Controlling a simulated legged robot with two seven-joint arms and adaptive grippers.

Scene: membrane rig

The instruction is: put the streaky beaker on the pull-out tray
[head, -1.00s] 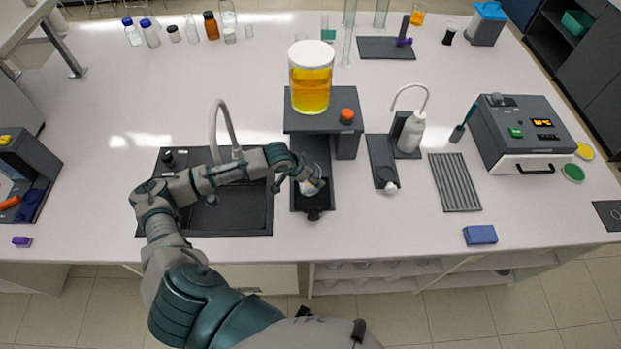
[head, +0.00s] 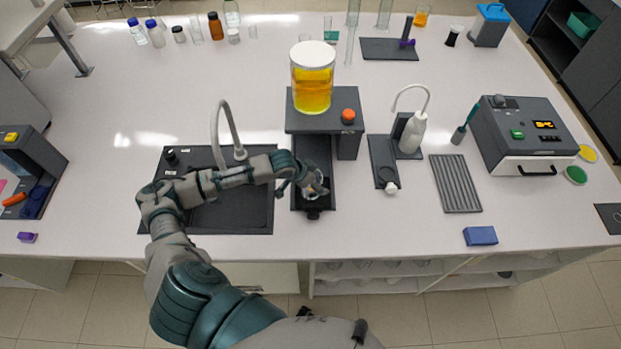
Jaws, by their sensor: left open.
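The pull-out tray (head: 299,202) is a long black tray that sticks out toward me from under a dark grey stand (head: 319,118). A small clear glass vessel, apparently the streaky beaker (head: 317,187), is at the tray's front part. My left gripper (head: 313,186) reaches in from the left over the tray and is open around or right beside this glass. The fingers hide part of it, and I cannot make out streaks at this size. The glass appears to rest on the tray, but its base is hard to see. My right gripper is not in view.
A large jar of yellow liquid (head: 312,85) stands on the stand beside an orange knob (head: 348,116). A black sink (head: 240,212) lies left, under my arm. A wash bottle (head: 412,133) and a ribbed grey mat (head: 456,184) are right. The front right bench is mostly clear.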

